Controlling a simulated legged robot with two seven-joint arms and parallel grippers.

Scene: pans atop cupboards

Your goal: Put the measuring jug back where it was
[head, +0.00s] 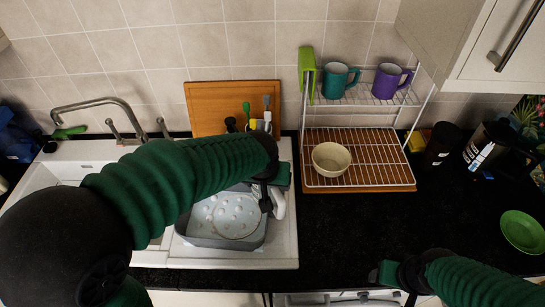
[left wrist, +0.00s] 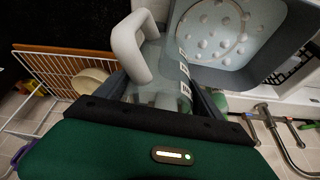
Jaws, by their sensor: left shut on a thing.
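The measuring jug shows in the left wrist view as a clear body with a white handle (left wrist: 128,48) and pale markings down one side. In the head view only a white part of the jug (head: 278,204) shows beside my left gripper (head: 268,192); my arm hides much of the rest. My left gripper, seen again in the left wrist view (left wrist: 163,97), is shut on the jug, above the right edge of the grey washing-up bowl. My right gripper (head: 388,273) is low over the worktop's front edge; its fingers are too unclear to judge.
The grey bowl (head: 255,240) holds sudsy water and a plate, in the white sink unit (head: 283,250). A wire rack (head: 385,180) holds a cream bowl (head: 331,159), with teal (head: 339,80) and purple (head: 391,80) mugs above. Black worktop (head: 340,225) is clear before the rack.

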